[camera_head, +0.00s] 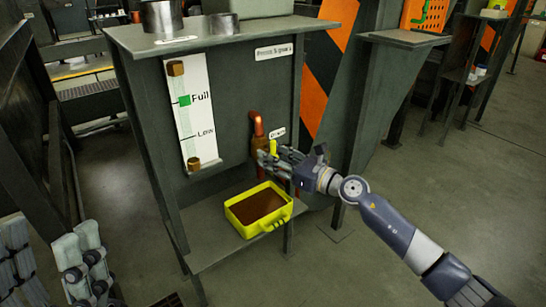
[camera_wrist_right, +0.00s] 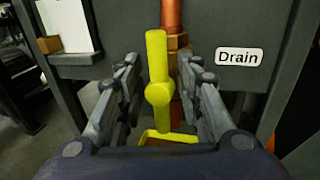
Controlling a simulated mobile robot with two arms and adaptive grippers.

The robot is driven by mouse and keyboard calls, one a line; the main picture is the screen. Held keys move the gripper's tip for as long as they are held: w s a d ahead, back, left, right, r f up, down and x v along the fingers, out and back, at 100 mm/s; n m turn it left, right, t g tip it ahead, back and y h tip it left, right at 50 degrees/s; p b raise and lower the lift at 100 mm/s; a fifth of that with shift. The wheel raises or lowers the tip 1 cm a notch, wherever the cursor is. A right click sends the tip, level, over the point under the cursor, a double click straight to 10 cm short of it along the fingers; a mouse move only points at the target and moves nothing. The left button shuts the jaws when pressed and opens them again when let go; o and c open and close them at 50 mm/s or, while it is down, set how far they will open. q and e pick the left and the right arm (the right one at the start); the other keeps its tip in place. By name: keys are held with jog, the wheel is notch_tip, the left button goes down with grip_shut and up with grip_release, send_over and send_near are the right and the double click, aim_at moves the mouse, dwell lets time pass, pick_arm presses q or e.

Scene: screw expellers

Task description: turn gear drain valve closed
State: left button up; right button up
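The gear drain valve has a yellow handle (camera_head: 273,147) on a copper pipe (camera_head: 257,124) at the cabinet front. In the right wrist view the handle (camera_wrist_right: 158,85) stands upright, roughly parallel to the pipe (camera_wrist_right: 172,18), beside a "Drain" label (camera_wrist_right: 239,57). My right gripper (camera_head: 272,160) is at the valve. In its wrist view the two fingers (camera_wrist_right: 160,100) are spread, one on each side of the handle, with visible gaps. The valve body is partly hidden by the gripper and handle. My left gripper (camera_head: 48,262) is at the lower left, its fingers apart and empty.
A yellow tray (camera_head: 236,222) of dark brown liquid sits on the shelf below the valve. A white level gauge (camera_head: 190,115) marked Full and Low is left of the valve. A slanted striped support (camera_head: 312,92) stands to the right. Floor is open further right.

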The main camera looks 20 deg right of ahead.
jog(key=shift+c, duration=0.3)
grip_shut()
